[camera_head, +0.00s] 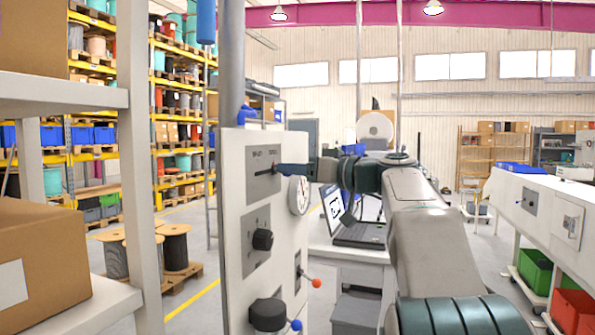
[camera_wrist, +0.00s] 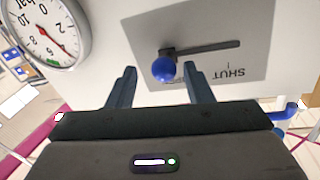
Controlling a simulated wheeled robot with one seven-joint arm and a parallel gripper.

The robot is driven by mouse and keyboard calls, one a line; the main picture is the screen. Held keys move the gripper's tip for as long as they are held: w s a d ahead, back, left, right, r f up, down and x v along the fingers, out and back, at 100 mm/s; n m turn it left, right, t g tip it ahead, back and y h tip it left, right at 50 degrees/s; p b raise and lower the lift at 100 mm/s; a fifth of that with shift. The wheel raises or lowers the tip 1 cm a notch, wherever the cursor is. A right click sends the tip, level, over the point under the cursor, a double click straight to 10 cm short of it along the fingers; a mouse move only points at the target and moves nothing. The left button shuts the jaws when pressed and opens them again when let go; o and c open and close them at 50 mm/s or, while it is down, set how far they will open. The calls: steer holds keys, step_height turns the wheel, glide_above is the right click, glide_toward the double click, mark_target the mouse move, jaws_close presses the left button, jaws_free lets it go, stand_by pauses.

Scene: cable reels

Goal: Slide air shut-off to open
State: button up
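The slide control shows in the wrist view as a blue ball knob (camera_wrist: 164,69) on a dark stem, at the left end of a dark slot (camera_wrist: 210,47). An upside-down SHUT label (camera_wrist: 229,73) lies near the slot's right end, away from the knob. My gripper (camera_wrist: 160,68) is open, its fingers on either side of the knob with a gap on each side. In the head view my gripper (camera_head: 290,169) reaches the slot plate (camera_head: 262,170) on the upright panel (camera_head: 235,225) from the right. The knob is hidden there.
A pressure gauge (camera_head: 298,195) sits beside the slot, close to my gripper. Below are a black rotary knob (camera_head: 262,240), a larger dark knob (camera_head: 268,313) and a red-balled lever (camera_head: 316,283). A laptop (camera_head: 352,225) stands on a table behind.

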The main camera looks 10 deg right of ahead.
steer(key=b+v, duration=0.3)
steer(key=v, duration=1.1)
steer(key=s+a+f+m+g+h, duration=0.2)
steer(key=s+a+f, duration=0.1)
steer(key=f, duration=0.6)
steer(key=s+a+f+m+g+h, duration=0.2)
steer(key=f+m, duration=0.1)
steer(key=f, duration=0.5)
steer(key=s+a+f+m+g+h, duration=0.2)
steer(key=s+a+f, duration=0.1)
steer(key=f, duration=0.6)
steer(key=s+f+g+h, duration=0.3)
steer(key=s+f+h, duration=0.4)
steer(key=s+f, duration=0.7)
steer(key=shift+s+f+m, duration=0.3)
steer(key=shift+s+f, duration=0.1)
steer(key=shift+f, duration=2)
